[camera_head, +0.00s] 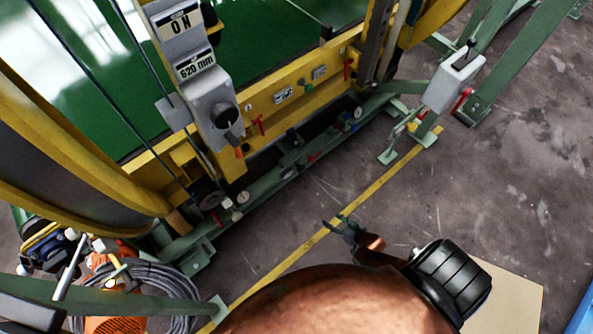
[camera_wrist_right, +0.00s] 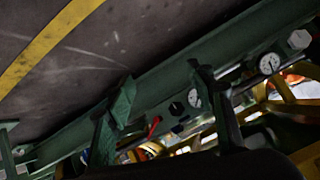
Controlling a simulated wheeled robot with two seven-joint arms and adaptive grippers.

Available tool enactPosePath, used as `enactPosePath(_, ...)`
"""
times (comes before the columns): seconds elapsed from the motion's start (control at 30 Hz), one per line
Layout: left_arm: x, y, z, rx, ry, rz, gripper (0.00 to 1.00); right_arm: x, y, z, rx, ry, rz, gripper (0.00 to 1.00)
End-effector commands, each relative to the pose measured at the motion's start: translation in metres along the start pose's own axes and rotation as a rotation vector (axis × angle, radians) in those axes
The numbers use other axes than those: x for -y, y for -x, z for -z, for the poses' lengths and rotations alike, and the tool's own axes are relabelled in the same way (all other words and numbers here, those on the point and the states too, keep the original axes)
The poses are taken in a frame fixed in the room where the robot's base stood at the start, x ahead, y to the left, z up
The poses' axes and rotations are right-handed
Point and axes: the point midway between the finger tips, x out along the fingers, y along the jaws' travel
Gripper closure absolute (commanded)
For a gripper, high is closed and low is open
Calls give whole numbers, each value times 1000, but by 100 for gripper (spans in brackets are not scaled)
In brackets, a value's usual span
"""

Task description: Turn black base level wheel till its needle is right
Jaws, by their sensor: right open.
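The black base level wheel (camera_wrist_right: 176,108) is a small dark hex knob on the green base rail in the right wrist view. A round white gauge (camera_wrist_right: 194,98) sits beside it; its needle is too small to read. My right gripper (camera_head: 337,222) is open and empty above the floor near the yellow line, apart from the rail. Its dark fingers (camera_wrist_right: 165,100) spread in front of the rail in the right wrist view, with the black wheel between them in the picture but farther off. My left gripper does not show.
A second gauge (camera_wrist_right: 268,63) and a pale hex knob (camera_wrist_right: 299,39) sit farther along the rail. A red lever (camera_wrist_right: 153,126) is close to the black wheel. A grey control box (camera_head: 213,110) stands above the rail. Coiled cable (camera_head: 165,285) lies lower left. The floor around the yellow line (camera_head: 300,247) is clear.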

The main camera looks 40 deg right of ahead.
Motion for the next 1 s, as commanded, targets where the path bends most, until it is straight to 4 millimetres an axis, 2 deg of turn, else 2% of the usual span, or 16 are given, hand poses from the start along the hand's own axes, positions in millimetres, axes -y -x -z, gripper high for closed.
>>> enactPosePath(0.03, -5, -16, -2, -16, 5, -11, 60, -6, -29, 2, -50, -31, 26, 50)
enactPosePath(0.1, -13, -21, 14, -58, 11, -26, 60, -7, -55, 26, -134, -84, 66, 50)
enactPosePath(0.3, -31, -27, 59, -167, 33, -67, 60, -10, -114, 83, -347, -247, 184, 50)
enactPosePath(0.4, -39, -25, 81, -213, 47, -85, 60, -13, -132, 105, -431, -319, 234, 50)
enactPosePath(0.6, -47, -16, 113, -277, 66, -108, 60, -18, -150, 134, -539, -416, 302, 50)
enactPosePath(0.7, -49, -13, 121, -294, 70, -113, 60, -18, -153, 142, -563, -438, 318, 50)
enactPosePath(0.87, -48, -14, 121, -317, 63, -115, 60, -15, -164, 155, -574, -445, 324, 50)
enactPosePath(1.0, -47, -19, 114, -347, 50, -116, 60, -12, -182, 168, -574, -443, 324, 50)
